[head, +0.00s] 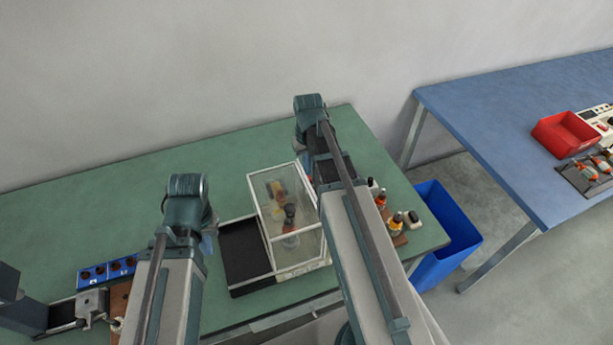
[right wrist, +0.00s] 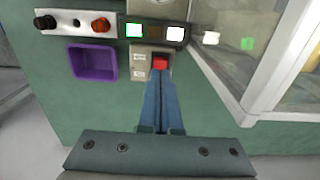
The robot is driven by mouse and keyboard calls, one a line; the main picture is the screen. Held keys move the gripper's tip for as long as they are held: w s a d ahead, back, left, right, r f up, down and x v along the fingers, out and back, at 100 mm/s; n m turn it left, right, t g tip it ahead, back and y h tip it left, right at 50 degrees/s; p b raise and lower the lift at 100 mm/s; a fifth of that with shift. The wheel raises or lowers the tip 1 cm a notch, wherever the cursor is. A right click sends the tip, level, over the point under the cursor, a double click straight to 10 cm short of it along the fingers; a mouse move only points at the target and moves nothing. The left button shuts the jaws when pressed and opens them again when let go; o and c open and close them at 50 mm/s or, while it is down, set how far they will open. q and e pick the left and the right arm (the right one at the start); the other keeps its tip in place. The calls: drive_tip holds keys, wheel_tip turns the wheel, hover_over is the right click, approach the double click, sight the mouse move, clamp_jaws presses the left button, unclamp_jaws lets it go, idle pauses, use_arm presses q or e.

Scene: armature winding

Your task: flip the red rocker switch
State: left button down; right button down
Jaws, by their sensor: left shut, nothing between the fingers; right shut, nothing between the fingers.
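The red rocker switch (right wrist: 159,63) sits in a small grey metal plate (right wrist: 140,63) in the right wrist view. My right gripper (right wrist: 160,82) is shut and empty, its blue fingertips just below the switch in the picture. Whether they touch it, and which way the rocker is tilted, I cannot tell. In the head view the switch is hidden behind my right arm. My left gripper (head: 208,245) is shut and empty over the green table, left of the black tray, partly hidden by its own wrist.
A glass-walled case (head: 290,268) stands close beside my right gripper. A dark panel with a lit green lamp (right wrist: 134,30) and a lit white lamp (right wrist: 175,33) lies beyond the switch. A purple tray (right wrist: 92,64) is to its left. A black tray (head: 238,250) borders the case.

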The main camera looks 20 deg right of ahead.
drive_tip(key=shift+f+b, duration=1.25)
idle(0.9)
drive_tip(key=shift+r, duration=0.1)
wheel_tip(320, 180, up, 7)
drive_tip(key=p, duration=0.7)
idle(0.6)
